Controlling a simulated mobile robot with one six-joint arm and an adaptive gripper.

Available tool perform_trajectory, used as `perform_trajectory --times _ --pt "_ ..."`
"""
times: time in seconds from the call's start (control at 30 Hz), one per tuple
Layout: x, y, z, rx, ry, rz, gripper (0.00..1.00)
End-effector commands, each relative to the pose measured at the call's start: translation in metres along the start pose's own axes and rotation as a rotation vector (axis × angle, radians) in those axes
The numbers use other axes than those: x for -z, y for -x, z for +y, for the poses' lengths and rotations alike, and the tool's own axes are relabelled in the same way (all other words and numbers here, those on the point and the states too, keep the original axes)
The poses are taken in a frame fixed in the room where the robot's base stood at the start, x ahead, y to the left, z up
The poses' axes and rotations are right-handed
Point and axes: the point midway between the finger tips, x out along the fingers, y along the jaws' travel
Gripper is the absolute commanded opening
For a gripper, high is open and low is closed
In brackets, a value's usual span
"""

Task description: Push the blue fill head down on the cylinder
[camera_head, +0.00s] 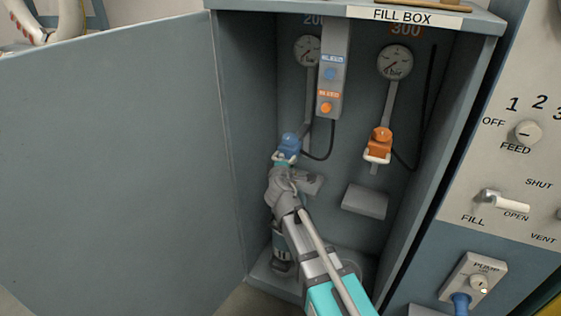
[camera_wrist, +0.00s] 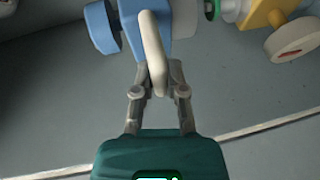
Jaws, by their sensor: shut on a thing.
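The blue fill head (camera_head: 289,143) is in the left part of the open fill box, above the cylinder. In the wrist view the blue fill head (camera_wrist: 99,27) has a cream loop handle (camera_wrist: 153,45). My gripper (camera_wrist: 157,82) is shut on that handle, its fingers close together at the lower end. In the head view my gripper (camera_head: 284,158) is just below the blue head and mostly hidden by my wrist. The dark cylinder (camera_head: 281,250) stands upright at the box's left floor. My arm covers much of it, and the gap between head and cylinder top is hidden.
An orange fill head (camera_head: 380,142) hangs to the right under a gauge (camera_head: 394,62). A grey bleed panel (camera_head: 331,75) is above. A grey block (camera_head: 365,200) juts from the back wall. The open door (camera_head: 120,160) bounds the left; the control panel (camera_head: 520,180) the right.

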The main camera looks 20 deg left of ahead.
Motion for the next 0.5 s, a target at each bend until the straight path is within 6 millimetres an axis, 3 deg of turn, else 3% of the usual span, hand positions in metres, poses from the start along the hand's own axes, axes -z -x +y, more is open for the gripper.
perform_trajectory --times 0.03,0.5 --pt "0.000 -0.002 -0.009 0.000 0.000 0.001 0.00" --pt "-0.002 -0.008 -0.045 0.000 0.000 0.001 0.00"
